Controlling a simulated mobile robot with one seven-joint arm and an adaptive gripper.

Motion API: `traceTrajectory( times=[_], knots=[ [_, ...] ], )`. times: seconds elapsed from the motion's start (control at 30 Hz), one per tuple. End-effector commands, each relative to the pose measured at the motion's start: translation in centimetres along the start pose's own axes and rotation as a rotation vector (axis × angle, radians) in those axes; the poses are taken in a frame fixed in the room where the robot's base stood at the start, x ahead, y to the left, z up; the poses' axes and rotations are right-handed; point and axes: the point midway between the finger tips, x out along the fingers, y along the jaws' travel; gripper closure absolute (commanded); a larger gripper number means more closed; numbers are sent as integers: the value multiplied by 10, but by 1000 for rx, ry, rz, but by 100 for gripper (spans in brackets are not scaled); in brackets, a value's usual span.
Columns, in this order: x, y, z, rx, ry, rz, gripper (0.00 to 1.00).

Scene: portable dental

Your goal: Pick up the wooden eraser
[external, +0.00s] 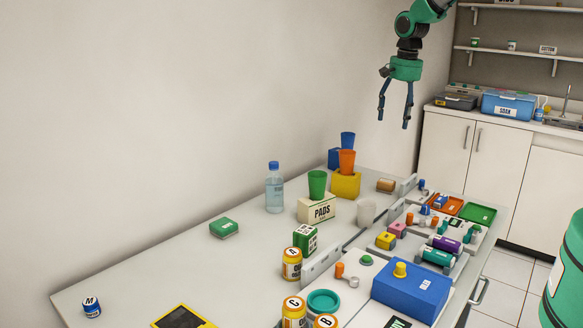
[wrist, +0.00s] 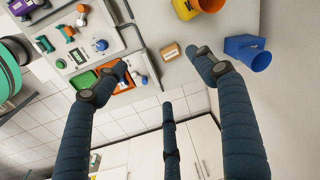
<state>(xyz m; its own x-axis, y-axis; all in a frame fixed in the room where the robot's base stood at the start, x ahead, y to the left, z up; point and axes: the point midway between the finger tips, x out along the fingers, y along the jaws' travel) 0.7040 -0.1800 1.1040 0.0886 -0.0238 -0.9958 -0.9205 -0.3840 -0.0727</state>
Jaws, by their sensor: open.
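The wooden eraser, a small tan block (external: 386,185), lies on the far end of the grey table, right of the yellow holder. It also shows in the wrist view (wrist: 170,52) near the top centre, between the outer fingers of my gripper. My gripper (external: 395,118) is open and empty, with its dark fingers pointing down. It hangs in the air well above the far end of the table and touches nothing.
A yellow holder with an orange cup (external: 346,161) and a blue cup (external: 348,140) stand left of the eraser. A white cup (external: 366,212) stands nearer. Open trays with an orange tray (external: 447,205) and green tray (external: 479,214) lie to its right.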

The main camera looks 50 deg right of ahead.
Motion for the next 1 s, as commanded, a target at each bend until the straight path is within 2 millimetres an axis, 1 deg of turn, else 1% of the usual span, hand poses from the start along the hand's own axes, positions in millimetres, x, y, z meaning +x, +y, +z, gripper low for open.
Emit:
traceTrajectory(
  times=[0.03,0.2,0.33,0.43,0.5,0.6,1.0],
  knots=[
    [18,-2,-8,30,-9,13,30],
    [67,-6,-34,137,-27,43,30],
    [99,-7,-48,202,-37,62,30],
    [117,-7,-56,238,-42,72,30],
    [124,-6,-59,255,-44,76,30],
    [130,-7,-62,267,-45,79,30],
    [132,-6,-61,269,-46,80,30]
  ],
)
